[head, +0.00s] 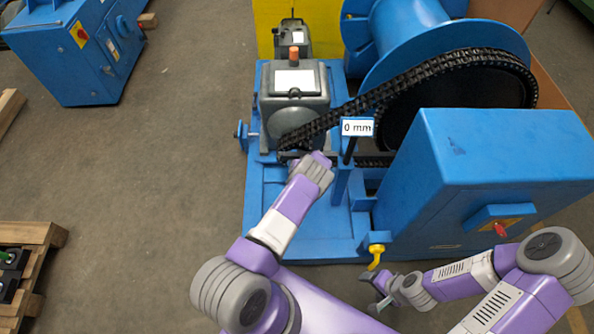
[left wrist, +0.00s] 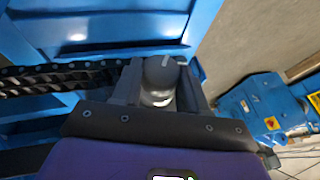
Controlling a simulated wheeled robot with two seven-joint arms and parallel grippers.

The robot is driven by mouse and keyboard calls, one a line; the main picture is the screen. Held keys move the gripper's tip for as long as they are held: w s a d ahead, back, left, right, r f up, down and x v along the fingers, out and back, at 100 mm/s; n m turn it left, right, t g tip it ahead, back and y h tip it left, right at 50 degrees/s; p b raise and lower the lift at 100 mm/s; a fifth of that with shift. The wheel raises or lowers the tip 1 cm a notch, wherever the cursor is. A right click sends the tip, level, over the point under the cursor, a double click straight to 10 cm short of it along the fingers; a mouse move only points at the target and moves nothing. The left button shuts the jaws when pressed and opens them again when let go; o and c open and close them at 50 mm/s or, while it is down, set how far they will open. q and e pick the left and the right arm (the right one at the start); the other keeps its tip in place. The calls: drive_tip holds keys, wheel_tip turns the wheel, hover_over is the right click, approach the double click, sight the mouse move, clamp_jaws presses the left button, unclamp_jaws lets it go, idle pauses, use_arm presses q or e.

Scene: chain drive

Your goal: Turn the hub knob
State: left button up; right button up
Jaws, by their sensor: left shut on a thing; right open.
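The hub knob (left wrist: 158,72), a grey round knob with a white mark on its top, shows in the left wrist view. My left gripper (left wrist: 160,85) has a dark finger on each side of it and is shut on it. In the head view my left arm reaches up to the small-sprocket end of the chain (head: 430,70), below the grey gearbox (head: 295,105); its own wrist hides the knob and jaws there. A sign (head: 357,127) beside the chain reads "0 mm". My right gripper (head: 380,292) is open and empty, low in the head view.
A yellow handle (head: 375,257) sticks out from the blue frame just above my right gripper. A large blue box (head: 490,160) with a red switch (head: 502,228) stands at right. A wooden pallet (head: 30,245) lies at left.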

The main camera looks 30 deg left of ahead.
use_arm(q)
drive_tip(key=shift+d+m+g+y, duration=0.1)
drive_tip(key=shift+m+g+y, duration=0.3)
drive_tip(key=shift+y, duration=0.6)
drive_tip(key=o, duration=1.1)
drive_tip(key=shift+f, duration=0.1)
drive_tip(key=shift+c, duration=0.2)
drive_tip(key=p+v, duration=0.3)
drive_tip(key=v, duration=0.4)
drive_tip(key=shift+r+p, duration=0.25)
drive_tip(key=shift+p, duration=0.15)
